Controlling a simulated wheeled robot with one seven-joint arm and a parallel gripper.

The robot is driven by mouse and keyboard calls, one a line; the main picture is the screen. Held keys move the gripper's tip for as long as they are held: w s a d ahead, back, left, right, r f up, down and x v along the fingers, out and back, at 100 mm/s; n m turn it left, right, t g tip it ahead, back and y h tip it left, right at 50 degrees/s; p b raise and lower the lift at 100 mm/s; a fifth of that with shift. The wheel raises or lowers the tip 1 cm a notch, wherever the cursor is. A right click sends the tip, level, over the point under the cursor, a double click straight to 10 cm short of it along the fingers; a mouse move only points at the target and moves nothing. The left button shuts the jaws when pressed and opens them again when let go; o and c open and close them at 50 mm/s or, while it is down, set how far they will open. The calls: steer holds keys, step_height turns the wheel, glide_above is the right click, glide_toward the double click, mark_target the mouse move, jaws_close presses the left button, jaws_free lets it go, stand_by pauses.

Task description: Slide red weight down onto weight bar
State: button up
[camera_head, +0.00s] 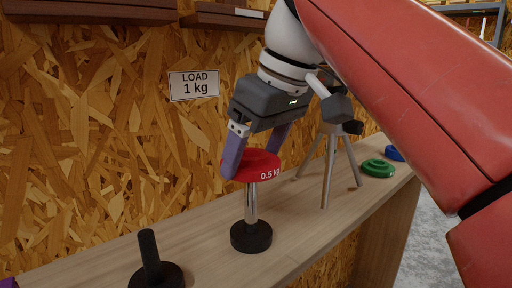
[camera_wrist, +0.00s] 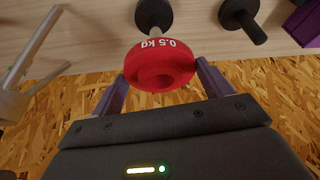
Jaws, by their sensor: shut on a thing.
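The red weight (camera_head: 250,166), marked 0.5 kg, is a thick disc with a central hole. My gripper (camera_head: 253,158) is shut on it, with a purple finger on each side. The weight bar (camera_head: 250,205) is a silver upright rod on a round black base (camera_head: 251,237) on the bench. The weight is at the rod's upper end, well above the base. The rod's tip is hidden, so I cannot tell whether it is inside the hole. The wrist view shows the red weight (camera_wrist: 160,78) between the fingers, with the black base (camera_wrist: 153,14) beyond it.
A black upright handle on a round base (camera_head: 152,262) stands at the near left of the bench (camera_head: 205,228). A grey tripod (camera_head: 329,170) stands to the right, close to my wrist. A green disc (camera_head: 377,168) and a blue disc (camera_head: 394,153) lie farther right. A chipboard wall (camera_head: 100,130) rises behind.

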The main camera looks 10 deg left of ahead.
mark_target(276, 171)
steer(key=shift+f, duration=0.15)
steer(key=shift+f+b, duration=4.35)
steer(key=shift+f, duration=0.75)
steer(key=o, duration=1.3)
steer(key=shift+o, duration=0.2)
steer(key=p+v, duration=0.3)
steer(key=v, duration=0.4)
steer(key=shift+s+d+r, duration=0.1)
steer(key=shift+r, duration=0.3)
